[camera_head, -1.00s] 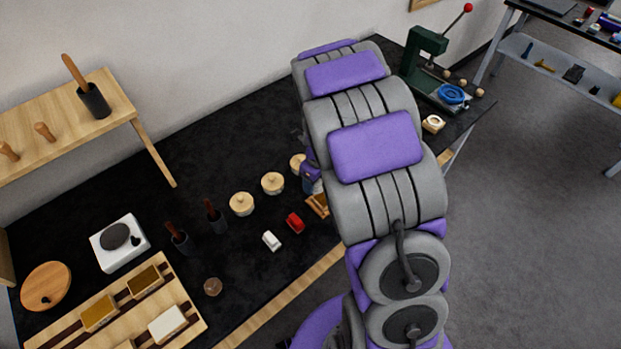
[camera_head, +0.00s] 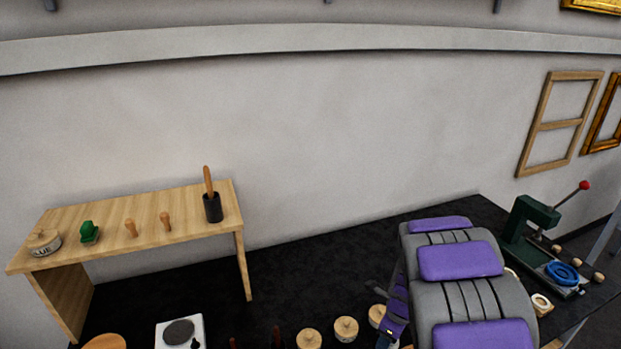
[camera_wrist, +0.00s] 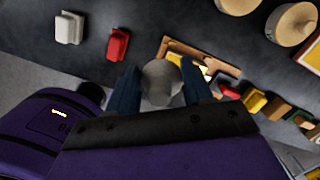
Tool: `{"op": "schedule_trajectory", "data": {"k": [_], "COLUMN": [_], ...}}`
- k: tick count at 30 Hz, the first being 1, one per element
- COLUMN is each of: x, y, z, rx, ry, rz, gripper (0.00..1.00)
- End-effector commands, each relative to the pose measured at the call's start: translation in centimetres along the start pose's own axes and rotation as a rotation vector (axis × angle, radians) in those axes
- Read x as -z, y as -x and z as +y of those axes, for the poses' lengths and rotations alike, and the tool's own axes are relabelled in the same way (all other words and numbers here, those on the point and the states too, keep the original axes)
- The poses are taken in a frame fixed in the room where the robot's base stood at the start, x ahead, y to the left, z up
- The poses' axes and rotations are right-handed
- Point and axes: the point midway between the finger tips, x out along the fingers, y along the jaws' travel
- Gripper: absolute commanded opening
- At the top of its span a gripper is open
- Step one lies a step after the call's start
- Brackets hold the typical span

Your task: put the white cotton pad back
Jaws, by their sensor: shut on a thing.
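In the wrist view my gripper (camera_wrist: 160,88) has its two dark blue fingers shut on a rounded, pale grey-white thing, which looks like the white cotton pad (camera_wrist: 160,78). The fingers and palm hide part of it. It is held above the black bench, near a small wooden tray (camera_wrist: 228,68) behind it in the picture. In the head view my arm's purple and grey links stand at the lower right, and the fingers and pad cannot be made out.
In the wrist view a white block (camera_wrist: 70,27) and a red block (camera_wrist: 118,44) lie left of the gripper, round lidded pots (camera_wrist: 290,24) at upper right. The head view shows a wooden shelf (camera_head: 105,215), a white hotplate (camera_head: 168,336) and a green press (camera_head: 530,220).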

Motion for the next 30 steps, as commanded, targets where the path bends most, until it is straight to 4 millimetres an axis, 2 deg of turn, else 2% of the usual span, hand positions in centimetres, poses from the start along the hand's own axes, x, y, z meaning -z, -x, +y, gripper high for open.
{"op": "schedule_trajectory", "data": {"k": [8, 21, 27, 30], "x": [-2.7, -6.3, -7.4, -7.7], "y": [1.0, 3.0, 3.8, 4.1], "z": [-0.3, 0.2, 0.8, 0.8], "rx": [-0.068, -0.185, -0.234, -0.247], "ry": [0.616, 1.62, 1.989, 2.111], "rz": [-0.003, -0.004, -0.007, -0.007], "gripper": [0.22, 0.22, 0.22, 0.22]}}
